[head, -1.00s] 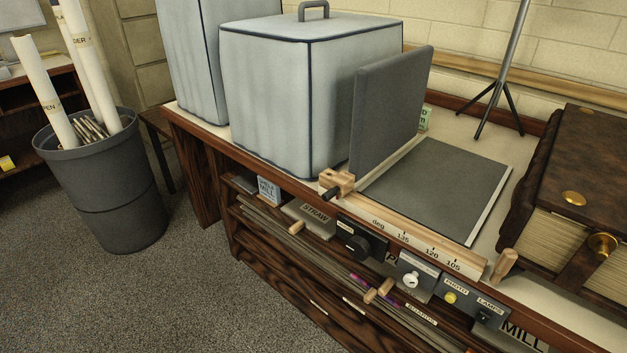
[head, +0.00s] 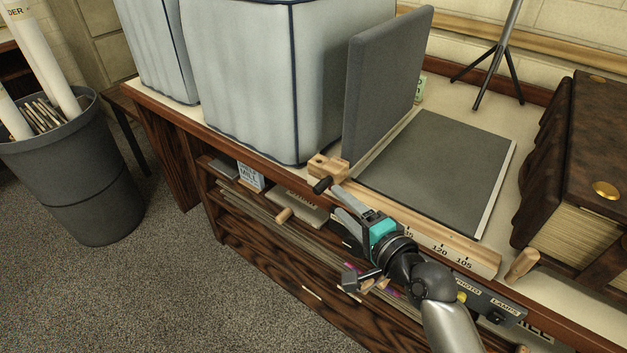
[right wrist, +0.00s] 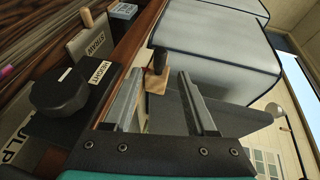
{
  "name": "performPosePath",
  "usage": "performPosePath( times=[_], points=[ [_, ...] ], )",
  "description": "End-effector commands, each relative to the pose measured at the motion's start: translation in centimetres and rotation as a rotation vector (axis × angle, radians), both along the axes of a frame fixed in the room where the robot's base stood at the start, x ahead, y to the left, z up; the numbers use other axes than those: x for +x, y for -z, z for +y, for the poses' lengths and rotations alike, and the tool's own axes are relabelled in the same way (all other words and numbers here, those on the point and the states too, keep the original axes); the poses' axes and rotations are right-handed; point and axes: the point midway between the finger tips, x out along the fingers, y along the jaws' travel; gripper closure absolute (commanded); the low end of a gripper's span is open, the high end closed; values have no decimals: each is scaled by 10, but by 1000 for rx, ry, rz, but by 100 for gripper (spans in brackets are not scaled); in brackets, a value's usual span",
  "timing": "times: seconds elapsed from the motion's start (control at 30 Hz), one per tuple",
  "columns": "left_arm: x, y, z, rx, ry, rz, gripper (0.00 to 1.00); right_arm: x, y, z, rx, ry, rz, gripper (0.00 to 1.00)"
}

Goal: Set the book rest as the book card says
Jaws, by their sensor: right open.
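The book rest has an upright dark grey panel (head: 385,85) and a flat dark grey panel (head: 440,165) on the bench. Along its front runs a wooden degree scale (head: 482,260); 120 and 105 are readable, the rest is covered by my arm. A wooden block (head: 326,166) with a dark knob (head: 322,185) sits at the scale's left end. My right gripper (head: 337,202) is open, just in front of the knob. In the right wrist view, the block (right wrist: 157,80) shows between and beyond the fingers. A small green card (head: 421,88), partly hidden behind the upright panel, is unreadable.
A large covered box (head: 265,80) stands left of the upright panel. A thick brown book (head: 590,140) lies at the right. Shelves, labels and a black knob (right wrist: 58,92) are below the bench edge.

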Motion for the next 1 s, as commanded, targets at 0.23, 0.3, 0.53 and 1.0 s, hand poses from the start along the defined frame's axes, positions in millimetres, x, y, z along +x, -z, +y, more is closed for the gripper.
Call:
performPosePath(
  times=[0.23, 0.3, 0.53, 1.0],
  points=[
    [27, -1, -15, -15, 1, -15, 50, 31, 8, 19, 2, -1, -1, 43],
    [32, -3, -19, -18, 0, -16, 50, 39, 10, 23, 1, 0, -1, 43],
    [49, -10, -32, -28, 0, -17, 50, 61, 15, 37, -1, 0, -1, 43],
    [71, -27, -49, -44, -2, -17, 50, 92, 21, 55, -2, 0, 0, 43]
  ],
)
